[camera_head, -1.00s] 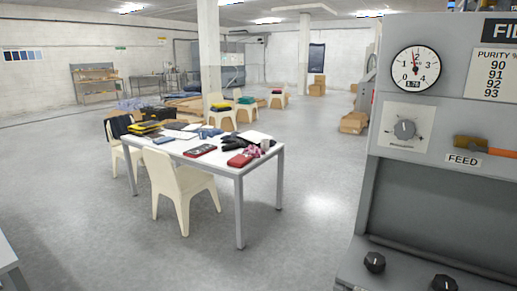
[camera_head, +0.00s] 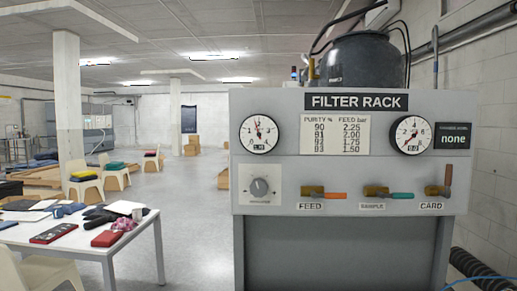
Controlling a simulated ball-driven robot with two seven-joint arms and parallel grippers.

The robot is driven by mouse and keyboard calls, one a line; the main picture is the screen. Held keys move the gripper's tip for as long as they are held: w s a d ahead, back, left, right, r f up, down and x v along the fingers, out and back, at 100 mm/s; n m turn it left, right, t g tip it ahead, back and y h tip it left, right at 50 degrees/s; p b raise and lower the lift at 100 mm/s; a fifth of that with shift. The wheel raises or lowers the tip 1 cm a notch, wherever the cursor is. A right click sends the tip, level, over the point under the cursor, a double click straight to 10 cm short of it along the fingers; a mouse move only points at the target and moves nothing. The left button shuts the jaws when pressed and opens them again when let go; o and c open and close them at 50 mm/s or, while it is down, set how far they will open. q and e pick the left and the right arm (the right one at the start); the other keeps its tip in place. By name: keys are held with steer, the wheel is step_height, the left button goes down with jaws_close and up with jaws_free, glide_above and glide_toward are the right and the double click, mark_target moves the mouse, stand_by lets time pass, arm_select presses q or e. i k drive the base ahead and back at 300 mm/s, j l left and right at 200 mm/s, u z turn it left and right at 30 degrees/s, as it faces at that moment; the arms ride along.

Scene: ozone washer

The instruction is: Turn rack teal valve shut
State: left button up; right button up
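The grey filter rack (camera_head: 350,208) stands at right of centre in the head view, facing me. On its lower panel is a brass valve with a teal lever (camera_head: 402,195) above the SAMPLE label; the lever lies horizontal, pointing right. To its left is the FEED valve with an orange lever (camera_head: 335,195), also horizontal. To its right is the CARD valve with a lever (camera_head: 447,176) pointing up. Neither of my grippers is in view.
The rack carries a left gauge (camera_head: 259,134), a right gauge (camera_head: 411,135), a regulator knob (camera_head: 259,187) and a small display (camera_head: 454,141) reading "none". A cluttered white table (camera_head: 130,235) stands at left. Black ribbed hose (camera_head: 480,268) lies at lower right.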

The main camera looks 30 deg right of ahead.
mark_target(397, 195)
steer(key=z, duration=1.85)
